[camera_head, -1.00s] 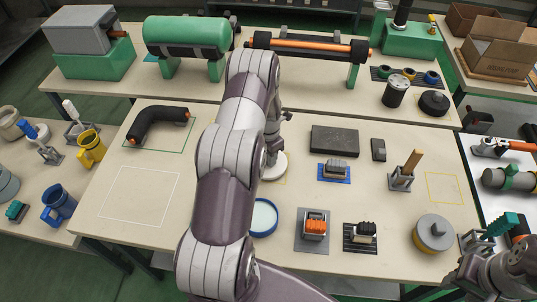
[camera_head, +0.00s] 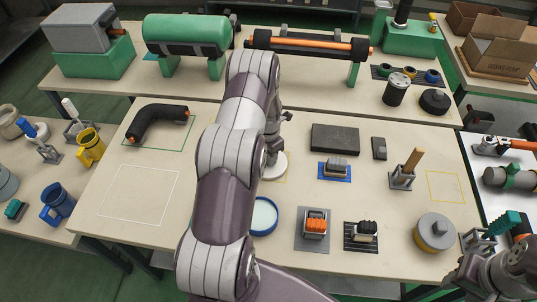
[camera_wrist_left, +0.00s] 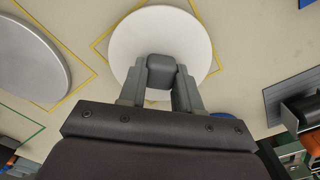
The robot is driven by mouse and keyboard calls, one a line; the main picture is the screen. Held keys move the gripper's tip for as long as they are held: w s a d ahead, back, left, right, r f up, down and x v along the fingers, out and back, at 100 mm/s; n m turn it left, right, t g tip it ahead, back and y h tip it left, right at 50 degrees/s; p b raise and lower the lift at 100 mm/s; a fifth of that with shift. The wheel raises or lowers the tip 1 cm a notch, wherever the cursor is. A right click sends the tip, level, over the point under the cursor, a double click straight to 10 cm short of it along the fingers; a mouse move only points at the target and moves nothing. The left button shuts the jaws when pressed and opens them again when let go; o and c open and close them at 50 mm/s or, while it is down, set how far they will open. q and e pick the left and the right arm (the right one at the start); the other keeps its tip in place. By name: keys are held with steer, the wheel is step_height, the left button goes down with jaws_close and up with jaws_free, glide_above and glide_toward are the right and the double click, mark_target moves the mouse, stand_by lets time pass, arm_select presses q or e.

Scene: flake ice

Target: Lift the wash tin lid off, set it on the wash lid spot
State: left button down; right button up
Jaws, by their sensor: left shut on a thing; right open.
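The wash tin lid, a white disc (camera_head: 274,167), is partly hidden behind my left arm in the head view. The left wrist view shows it whole (camera_wrist_left: 160,32), inside the yellow outline of the wash lid spot (camera_wrist_left: 97,46). My left gripper (camera_wrist_left: 161,75) is shut on the lid's grey knob. The lid is at or very near the table; I cannot tell whether it touches. The blue-rimmed wash tin (camera_head: 264,217) stands uncovered in front of it, pale inside, partly behind my arm. My right gripper (camera_head: 475,243) is open at the lower right.
A grey round tin (camera_head: 434,233), an orange-topped block (camera_head: 315,224) and a black-topped block (camera_head: 364,231) stand to the right. A grey disc (camera_wrist_left: 28,58) lies inside another yellow outline in the wrist view. A white-outlined area (camera_head: 140,195) at left is clear.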

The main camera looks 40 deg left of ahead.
arm_select(q)
steer(key=shift+f, duration=0.15)
steer(key=c, duration=0.7)
jaws_free()
steer(key=shift+r+p, duration=2.75)
steer(key=shift+r, duration=1.3)
steer(key=shift+r, duration=0.1)
